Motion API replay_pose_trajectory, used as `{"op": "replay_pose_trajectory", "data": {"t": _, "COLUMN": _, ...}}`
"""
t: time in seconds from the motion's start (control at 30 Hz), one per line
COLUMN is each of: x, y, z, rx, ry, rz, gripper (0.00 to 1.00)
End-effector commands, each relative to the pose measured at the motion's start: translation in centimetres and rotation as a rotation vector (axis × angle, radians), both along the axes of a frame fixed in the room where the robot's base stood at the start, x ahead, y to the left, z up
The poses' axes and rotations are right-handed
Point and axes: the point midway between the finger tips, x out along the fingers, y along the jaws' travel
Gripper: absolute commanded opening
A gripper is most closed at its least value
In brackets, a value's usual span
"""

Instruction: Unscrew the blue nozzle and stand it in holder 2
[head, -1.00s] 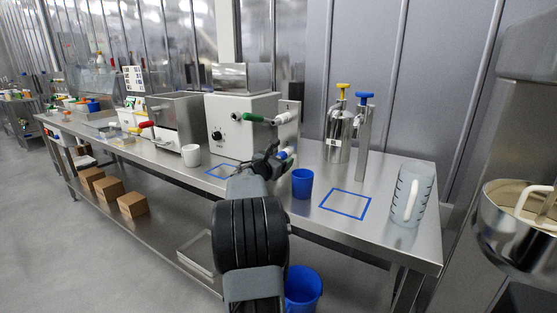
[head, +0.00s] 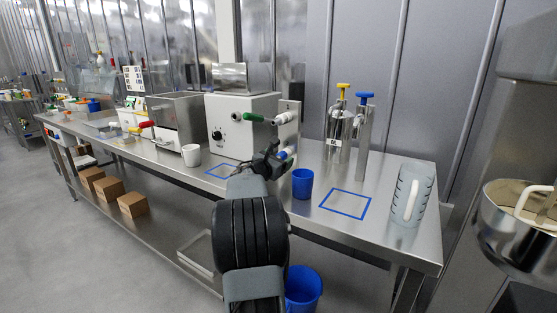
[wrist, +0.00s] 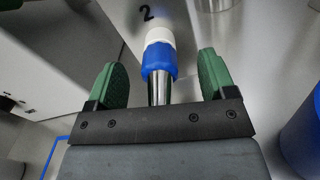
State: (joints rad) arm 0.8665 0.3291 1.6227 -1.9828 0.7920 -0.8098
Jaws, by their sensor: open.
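The blue nozzle (wrist: 159,62) shows in the wrist view as a blue collar with a metal tube pointing back toward my gripper. Its far end meets a white round socket (wrist: 160,35) beside a black "2" on the grey plate. My gripper (wrist: 163,72) is open, with one green finger on each side of the nozzle and a gap on both sides. In the head view, my gripper (head: 272,161) is at the lower part of the upright plate. The blue nozzle (head: 283,155) shows there only as a small patch, partly hidden by my gripper.
A blue cup (head: 302,184) stands just right of my gripper. A white cup (head: 191,155) is to the left. A white machine (head: 240,115) with a green-handled lever stands behind. A clear jug (head: 410,195) is at the right. The blue-outlined square (head: 345,203) is empty.

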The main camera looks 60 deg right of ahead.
Motion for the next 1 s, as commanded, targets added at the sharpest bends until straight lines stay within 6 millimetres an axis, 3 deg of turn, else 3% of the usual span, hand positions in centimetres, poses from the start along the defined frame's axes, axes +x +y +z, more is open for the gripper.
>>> {"op": "replay_pose_trajectory", "data": {"t": 0.8, "x": 0.1, "y": 6.1, "z": -0.1, "rx": 0.0, "ry": 0.0, "rz": 0.002, "gripper": 0.77}}
{"op": "replay_pose_trajectory", "data": {"t": 1.0, "x": 0.0, "y": 6.9, "z": -0.1, "rx": 0.0, "ry": 0.0, "rz": 0.0, "gripper": 0.77}}
